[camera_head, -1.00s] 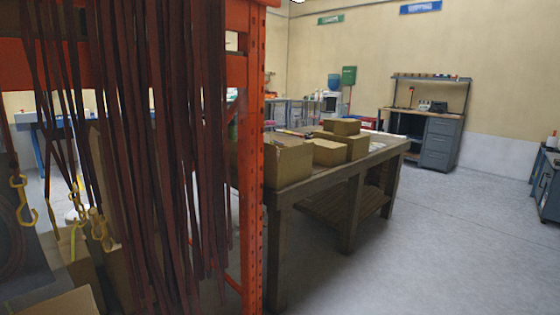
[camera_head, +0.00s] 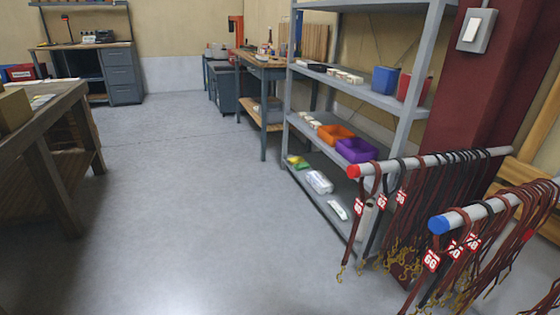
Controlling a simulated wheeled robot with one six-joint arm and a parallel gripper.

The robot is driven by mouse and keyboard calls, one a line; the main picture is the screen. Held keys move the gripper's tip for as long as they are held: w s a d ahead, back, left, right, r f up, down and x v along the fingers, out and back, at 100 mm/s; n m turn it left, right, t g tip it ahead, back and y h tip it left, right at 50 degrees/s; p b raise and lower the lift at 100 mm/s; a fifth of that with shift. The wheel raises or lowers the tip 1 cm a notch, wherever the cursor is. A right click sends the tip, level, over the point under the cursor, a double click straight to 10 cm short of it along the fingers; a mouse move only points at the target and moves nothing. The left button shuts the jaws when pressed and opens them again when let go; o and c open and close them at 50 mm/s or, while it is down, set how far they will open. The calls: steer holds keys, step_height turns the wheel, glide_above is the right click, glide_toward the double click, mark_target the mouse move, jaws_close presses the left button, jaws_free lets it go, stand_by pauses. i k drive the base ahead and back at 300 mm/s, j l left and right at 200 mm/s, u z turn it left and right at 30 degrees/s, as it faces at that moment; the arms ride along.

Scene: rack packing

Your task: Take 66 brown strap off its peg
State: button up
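The brown strap with the red tag 66 (camera_head: 431,261) hangs at the lower right. It loops over the blue-ended peg (camera_head: 438,225), nearest the peg's blue tip. Its lower part runs out of view or is lost among other straps. More tagged straps hang close behind it on the same peg, one black and others brown. My gripper is not in view.
A parallel red-ended peg (camera_head: 352,171) with several straps and yellow hooks is behind. Left of it stand a grey shelf (camera_head: 332,215) with bins and a wooden table (camera_head: 52,110). The grey floor (camera_head: 190,210) between is clear.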

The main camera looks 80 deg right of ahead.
mark_target(432, 260)
steer(key=j+z, duration=0.25)
steer(key=z, duration=0.2)
steer(key=j+z, duration=0.2)
steer(key=z, duration=0.3)
steer(key=k+j+z, duration=0.15)
steer(key=z, duration=0.3)
steer(key=k+j+z, duration=0.1)
steer(key=z, duration=0.35)
steer(key=k+z, duration=0.15)
steer(key=z, duration=0.2)
steer(key=k+z, duration=0.15)
steer(key=z, duration=0.25)
steer(key=k+z, duration=0.15)
steer(key=z, duration=0.2)
